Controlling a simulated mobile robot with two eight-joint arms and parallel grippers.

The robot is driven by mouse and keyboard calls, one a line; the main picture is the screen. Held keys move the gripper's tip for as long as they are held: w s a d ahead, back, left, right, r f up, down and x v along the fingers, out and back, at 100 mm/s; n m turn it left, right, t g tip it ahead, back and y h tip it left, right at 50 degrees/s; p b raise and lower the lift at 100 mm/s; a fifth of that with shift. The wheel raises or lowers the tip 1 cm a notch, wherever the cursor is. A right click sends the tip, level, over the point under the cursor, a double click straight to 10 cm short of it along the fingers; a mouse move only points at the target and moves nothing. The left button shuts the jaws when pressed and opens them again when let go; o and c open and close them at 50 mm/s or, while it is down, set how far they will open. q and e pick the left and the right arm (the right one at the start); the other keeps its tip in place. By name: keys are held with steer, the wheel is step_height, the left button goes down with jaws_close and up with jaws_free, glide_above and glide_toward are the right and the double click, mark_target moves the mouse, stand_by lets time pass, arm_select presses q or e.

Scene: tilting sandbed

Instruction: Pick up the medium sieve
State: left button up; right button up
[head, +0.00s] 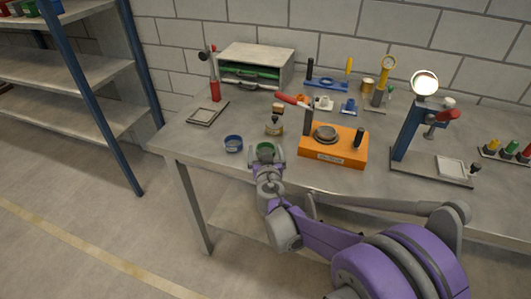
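A small round green-rimmed container (265,147), which looks like a sieve, stands on the table near its front edge. The fingers look open, with no clear contact visible. The gripper hides the lower front of the green one. My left gripper is not in view.
An orange device (334,147) with a round grey top stands just right of the gripper. A small brass-and-black item (275,122) stands behind it. A blue press (405,130) is farther right. The table (190,142) is clear to the left.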

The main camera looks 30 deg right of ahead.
steer(key=c, duration=1.2)
